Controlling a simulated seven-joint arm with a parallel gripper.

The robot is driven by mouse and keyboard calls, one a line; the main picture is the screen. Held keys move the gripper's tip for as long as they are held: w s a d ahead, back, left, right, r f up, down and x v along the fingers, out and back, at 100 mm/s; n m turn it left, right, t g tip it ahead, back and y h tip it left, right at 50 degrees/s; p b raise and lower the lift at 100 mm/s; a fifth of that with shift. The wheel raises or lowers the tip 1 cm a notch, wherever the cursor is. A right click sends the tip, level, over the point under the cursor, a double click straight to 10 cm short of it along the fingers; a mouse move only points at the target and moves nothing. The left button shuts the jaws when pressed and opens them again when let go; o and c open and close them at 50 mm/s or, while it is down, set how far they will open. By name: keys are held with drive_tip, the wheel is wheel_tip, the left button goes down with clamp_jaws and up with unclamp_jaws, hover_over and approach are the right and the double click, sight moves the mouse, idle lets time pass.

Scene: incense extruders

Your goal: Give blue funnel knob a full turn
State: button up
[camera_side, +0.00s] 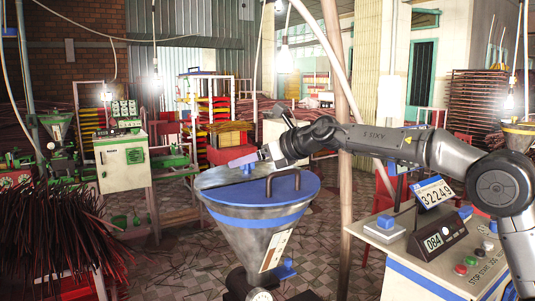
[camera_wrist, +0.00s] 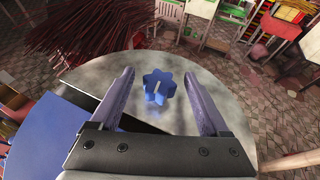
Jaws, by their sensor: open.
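The blue lobed knob (camera_wrist: 158,82) stands on the grey metal top of the funnel, with a pale line marked across its face. In the side view a small part of the knob (camera_side: 247,170) shows just under my fingers. My gripper (camera_side: 243,161) is above the far left part of the funnel top. In the wrist view my gripper (camera_wrist: 160,72) is open, one purple-grey finger on each side of the knob, with gaps on both sides. Nothing is held. The funnel (camera_side: 250,238) is a metal cone with a blue band.
A blue lid half (camera_side: 295,187) with a dark arched handle (camera_side: 283,182) covers the near right of the funnel top. A control console (camera_side: 460,245) with displays and buttons stands to the right. A bundle of dark incense sticks (camera_side: 60,230) lies at left.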

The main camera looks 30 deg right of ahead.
drive_tip(key=v, duration=1.1)
drive_tip(key=shift+s+d+r, duration=0.15)
drive_tip(key=shift+s, duration=0.2)
drive_tip(key=shift+s+d+r, duration=0.2)
drive_tip(key=shift+s, duration=0.45)
drive_tip(key=a+n+y, duration=0.1)
drive_tip(key=a+n+g+y, duration=0.1)
drive_tip(key=s+a+r+n+g, duration=0.1)
drive_tip(key=shift+s+a+n+y, duration=0.1)
drive_tip(key=shift+a+n+y, duration=0.05)
drive_tip(key=shift+n+y, duration=0.2)
drive_tip(key=w+d+y, duration=0.1)
drive_tip(key=d, duration=0.1)
drive_tip(key=w+d+n+g+y, duration=0.1)
drive_tip(key=w+d, duration=0.1)
drive_tip(key=d, duration=0.1)
drive_tip(key=w+d+f+n+g+y, duration=0.1)
drive_tip(key=w+d, duration=0.1)
drive_tip(key=d, duration=0.1)
drive_tip(key=shift+w+d, duration=0.15)
drive_tip(key=shift+w, duration=0.05)
drive_tip(key=x, duration=1.3)
drive_tip(key=shift+w+f, duration=0.15)
